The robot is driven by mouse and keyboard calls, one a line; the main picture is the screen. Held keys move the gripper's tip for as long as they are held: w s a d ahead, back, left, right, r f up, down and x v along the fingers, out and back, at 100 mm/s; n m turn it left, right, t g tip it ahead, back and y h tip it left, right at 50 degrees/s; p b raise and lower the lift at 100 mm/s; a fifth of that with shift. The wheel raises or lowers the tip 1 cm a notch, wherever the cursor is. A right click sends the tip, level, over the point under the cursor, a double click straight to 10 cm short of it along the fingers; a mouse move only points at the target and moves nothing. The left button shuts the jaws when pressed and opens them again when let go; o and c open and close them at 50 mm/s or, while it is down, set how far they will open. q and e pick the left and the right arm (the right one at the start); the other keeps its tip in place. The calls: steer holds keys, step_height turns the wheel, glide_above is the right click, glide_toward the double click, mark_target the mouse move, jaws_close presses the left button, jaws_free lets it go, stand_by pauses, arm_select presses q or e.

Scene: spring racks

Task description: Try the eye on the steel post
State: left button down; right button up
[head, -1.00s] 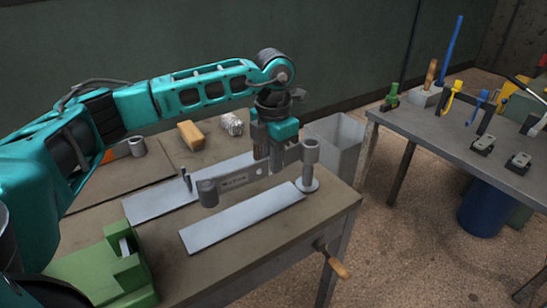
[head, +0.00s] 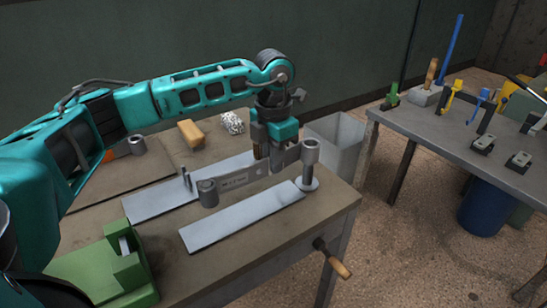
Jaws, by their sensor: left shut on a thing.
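My left gripper (head: 283,153) is shut on a grey steel leaf (head: 236,181) with a rolled eye (head: 208,192) at its left end. The leaf is held level above the bench, between two flat plates. At its right end a cylindrical eye (head: 310,153) lines up with the top of the steel post (head: 308,175), which stands on a round base near the bench's right edge. I cannot tell whether the eye is around the post's top or just above it. The gripper's fingers partly hide the leaf's right part. My right gripper is out of view.
The bench (head: 240,262) holds a near plate (head: 240,217), a far plate (head: 160,203), a green fixture (head: 105,270), a wooden block (head: 191,133) and a speckled roll (head: 232,123). A grey bin (head: 335,140) stands behind. A tool table (head: 440,140) is at right.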

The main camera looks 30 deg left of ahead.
mark_target(273, 196)
arm_select(q)
steer(key=shift+f+b, duration=2.25)
steer(key=shift+f, duration=1.15)
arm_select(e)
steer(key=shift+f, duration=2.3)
arm_select(q)
steer(key=c, duration=1.1)
jaws_free()
steer(key=shift+f, duration=0.15)
steer(key=shift+r, duration=0.9)
step_height(273, 196, up, 10)
steer(key=shift+r+p, duration=0.15)
steer(key=shift+p, duration=0.35)
steer(key=shift+r, duration=0.6)
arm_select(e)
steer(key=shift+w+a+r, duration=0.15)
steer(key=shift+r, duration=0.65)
arm_select(q)
steer(key=shift+f, duration=0.1)
